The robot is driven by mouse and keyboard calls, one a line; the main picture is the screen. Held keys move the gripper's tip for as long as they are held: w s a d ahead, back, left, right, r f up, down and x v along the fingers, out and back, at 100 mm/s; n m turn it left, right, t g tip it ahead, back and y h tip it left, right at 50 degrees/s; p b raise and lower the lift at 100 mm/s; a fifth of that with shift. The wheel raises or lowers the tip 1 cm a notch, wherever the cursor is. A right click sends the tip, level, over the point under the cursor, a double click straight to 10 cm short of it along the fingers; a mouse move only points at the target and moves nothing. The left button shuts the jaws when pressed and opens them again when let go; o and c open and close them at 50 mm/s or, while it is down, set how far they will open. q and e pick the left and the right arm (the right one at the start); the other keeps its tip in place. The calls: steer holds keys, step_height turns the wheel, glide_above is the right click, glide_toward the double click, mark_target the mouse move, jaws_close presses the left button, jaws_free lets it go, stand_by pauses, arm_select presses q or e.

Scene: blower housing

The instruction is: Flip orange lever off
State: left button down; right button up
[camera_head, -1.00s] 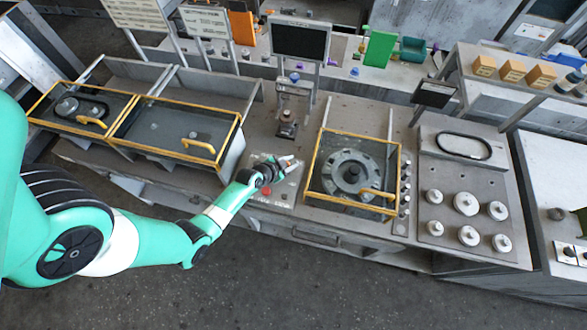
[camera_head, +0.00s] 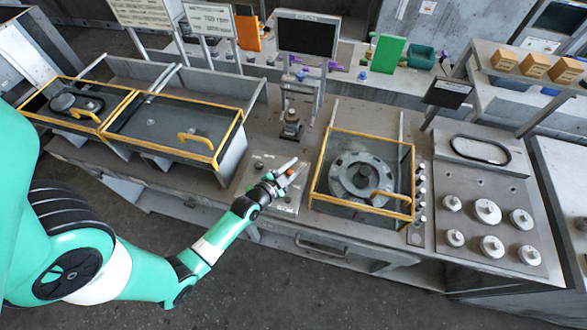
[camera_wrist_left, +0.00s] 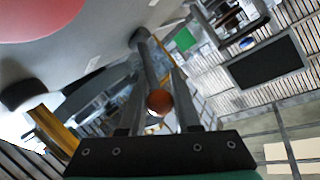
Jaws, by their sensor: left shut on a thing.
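The orange lever shows in the left wrist view as an orange ball knob (camera_wrist_left: 159,101) on a grey shaft, between my left gripper's fingers (camera_wrist_left: 157,88). The shaft runs away from the camera to a base on the grey panel. In the head view the orange knob (camera_head: 290,171) is a small spot at the fingers of my left gripper (camera_head: 287,170), over the small control panel (camera_head: 262,166) at the middle of the bench. The left gripper is shut on the lever. The fingers hide part of the lever in the head view. My right gripper is out of view.
A red round part (camera_wrist_left: 35,15) lies close by on the panel in the left wrist view. A yellow-framed glass cover (camera_head: 318,172) stands right of the panel, and another (camera_head: 172,149) to its left. A dark monitor (camera_head: 307,36) stands behind.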

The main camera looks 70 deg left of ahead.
arm_select(q)
steer(key=shift+f, duration=0.1)
steer(key=c, duration=0.6)
jaws_free()
steer(key=v, duration=1.1)
steer(key=shift+s+d, duration=0.2)
steer(key=shift+s, duration=0.05)
